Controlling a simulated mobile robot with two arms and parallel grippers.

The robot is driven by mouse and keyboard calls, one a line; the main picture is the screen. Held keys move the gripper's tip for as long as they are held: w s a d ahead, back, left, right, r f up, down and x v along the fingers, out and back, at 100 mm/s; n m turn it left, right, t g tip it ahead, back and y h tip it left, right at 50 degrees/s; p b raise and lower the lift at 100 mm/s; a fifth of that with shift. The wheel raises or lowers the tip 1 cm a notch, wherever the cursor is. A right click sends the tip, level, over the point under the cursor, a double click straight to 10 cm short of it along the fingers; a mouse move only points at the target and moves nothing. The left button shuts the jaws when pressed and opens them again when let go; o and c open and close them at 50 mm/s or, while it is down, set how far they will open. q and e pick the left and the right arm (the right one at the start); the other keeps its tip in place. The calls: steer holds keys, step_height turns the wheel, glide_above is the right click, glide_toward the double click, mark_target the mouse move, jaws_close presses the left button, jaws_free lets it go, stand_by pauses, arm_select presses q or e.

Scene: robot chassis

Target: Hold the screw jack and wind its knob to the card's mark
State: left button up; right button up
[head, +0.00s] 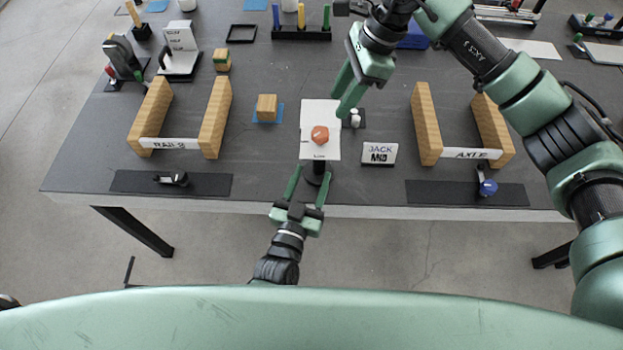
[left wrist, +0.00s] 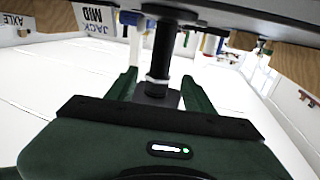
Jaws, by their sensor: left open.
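The screw jack shows as a white top plate (head: 309,110) with an orange knob-like piece (head: 320,135) on it. Its dark post (left wrist: 163,55) with a pale collar shows in the left wrist view. My left gripper (head: 308,180) is open, its fingers on either side of the post, with gaps visible. The card (head: 380,153) reads "JACK MID" and stands right of the jack; it also shows in the left wrist view (left wrist: 97,18). My right gripper (head: 340,106) looks open and empty, above the plate's right edge. Small lettering on the plate's near edge is hard to read.
A small white piece (head: 355,118) stands on a dark pad right of the plate, close to my right fingertips. Wooden rails (head: 215,118) stand left and wooden axle blocks (head: 426,125) right. A wooden cube (head: 267,106) sits on a blue square at left.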

mark_target(320, 155)
arm_select(q)
steer(key=x, duration=0.7)
steer(key=shift+w, duration=0.25)
jaws_close()
stand_by(0.4)
stand_by(0.3)
